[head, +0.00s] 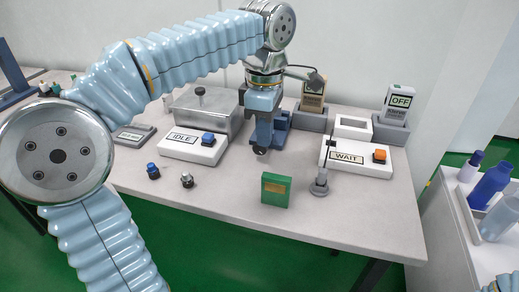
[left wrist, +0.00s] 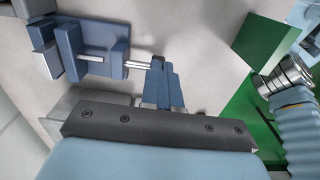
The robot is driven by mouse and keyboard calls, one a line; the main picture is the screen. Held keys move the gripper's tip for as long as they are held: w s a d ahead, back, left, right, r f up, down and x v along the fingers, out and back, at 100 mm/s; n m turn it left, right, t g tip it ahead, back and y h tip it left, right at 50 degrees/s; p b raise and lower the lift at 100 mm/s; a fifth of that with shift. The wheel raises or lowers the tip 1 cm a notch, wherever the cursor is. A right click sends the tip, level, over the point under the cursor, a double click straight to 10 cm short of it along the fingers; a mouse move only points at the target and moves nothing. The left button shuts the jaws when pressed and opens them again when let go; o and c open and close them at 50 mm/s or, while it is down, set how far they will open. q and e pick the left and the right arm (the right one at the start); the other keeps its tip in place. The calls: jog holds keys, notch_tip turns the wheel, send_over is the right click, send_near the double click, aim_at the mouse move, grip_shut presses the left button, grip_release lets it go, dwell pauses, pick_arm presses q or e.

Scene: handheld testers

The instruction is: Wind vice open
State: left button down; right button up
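The vice (head: 280,125) is blue and stands near the middle of the table, partly behind my left gripper in the head view. In the left wrist view the vice (left wrist: 118,50) is at upper left, with a gap between its blue jaws and a silver screw running out to the right. My left gripper (head: 261,146) points down at the screw's outer end. Its fingers (left wrist: 160,68) are close together there, beside a small dark piece, likely the handle. Whether they grip it is unclear. My right gripper is not in view.
A green block (head: 276,189), a grey stand (head: 319,184) and two small knobs (head: 153,171) lie in front. An IDLE box (head: 193,145) is left of the vice, a WAIT box (head: 357,158) right. A metal case (head: 209,110) stands behind.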

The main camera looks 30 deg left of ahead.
pick_arm(q)
jog(key=shift+a+f, duration=0.1)
jog(key=shift+a, duration=0.2)
jog(key=shift+s+a+f+p, duration=0.25)
jog(key=shift+a+f+p, duration=0.1)
jog(key=shift+a, duration=0.1)
dwell(1.2)
jog(key=shift+r, duration=0.1)
jog(key=shift+w+r+p, duration=0.1)
jog(key=shift+r+p, duration=0.3)
jog(key=shift+p, duration=0.15)
jog(key=shift+r, duration=0.1)
jog(key=shift+d, duration=0.15)
jog(key=shift+w+d, duration=0.15)
jog(key=shift+d, duration=0.5)
